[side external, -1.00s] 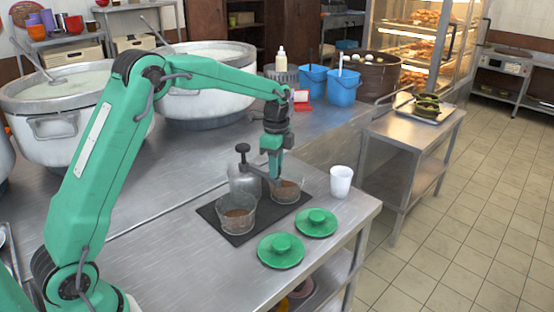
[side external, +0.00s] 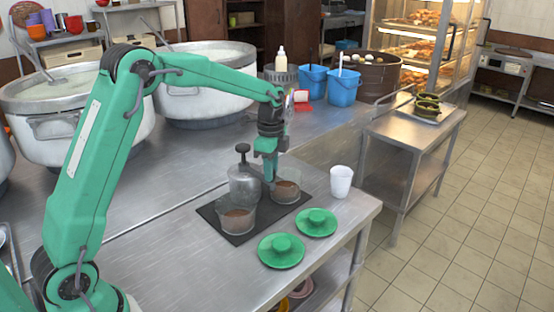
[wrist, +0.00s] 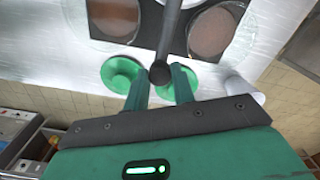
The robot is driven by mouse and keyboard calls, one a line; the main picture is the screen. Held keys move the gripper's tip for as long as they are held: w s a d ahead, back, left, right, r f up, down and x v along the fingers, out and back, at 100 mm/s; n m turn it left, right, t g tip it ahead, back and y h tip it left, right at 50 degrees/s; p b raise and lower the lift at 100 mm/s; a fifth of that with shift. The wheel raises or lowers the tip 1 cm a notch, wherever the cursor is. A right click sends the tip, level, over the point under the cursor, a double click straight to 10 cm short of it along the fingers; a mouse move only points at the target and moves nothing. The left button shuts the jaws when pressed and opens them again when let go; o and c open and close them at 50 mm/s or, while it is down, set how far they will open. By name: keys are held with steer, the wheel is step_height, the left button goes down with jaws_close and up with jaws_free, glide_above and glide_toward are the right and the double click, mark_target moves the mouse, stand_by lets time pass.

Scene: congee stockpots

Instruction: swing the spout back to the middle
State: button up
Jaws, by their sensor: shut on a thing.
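A steel pump jar (side external: 243,187) with a black knob stands on a dark mat (side external: 206,211). Its spout, a dark rod (wrist: 171,38) in the wrist view, runs between two glass cups of brown contents, and its round end lies between my fingers. The left cup (side external: 238,217) and the right cup (side external: 286,186) stand on the mat on either side. My gripper (side external: 271,183) points down beside the right cup, shut on the spout; in the wrist view my fingers (wrist: 160,88) flank its end. The grip itself is partly hidden in the side view.
A white cup (side external: 341,181) stands to the right. Large pots (side external: 77,120) and blue containers (side external: 343,88) are behind. The steel table (side external: 165,252) is clear at front left.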

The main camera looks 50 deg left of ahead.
steer(key=o, duration=0.5)
steer(key=shift+o, duration=0.2)
steer(key=shift+r, duration=0.15)
steer(key=shift+r, duration=3.35)
steer(key=shift+s+d+r, duration=0.1)
steer(key=shift+s+r, duration=0.25)
steer(key=shift+r, duration=0.05)
steer(key=s+d+r+n+t, duration=0.25)
steer(key=s+n, duration=0.25)
steer(key=s, duration=0.5)
steer(key=s+d+r+n+t, duration=0.2)
steer(key=s+r+n, duration=0.2)
steer(key=s, duration=0.6)
steer(key=s+f+n+t, duration=0.1)
steer(key=s+f+n, duration=0.2)
steer(key=s, duration=0.5)
steer(key=shift+d+f+n, duration=0.2)
steer(key=shift+f+n, duration=0.15)
steer(key=shift+n, duration=0.15)
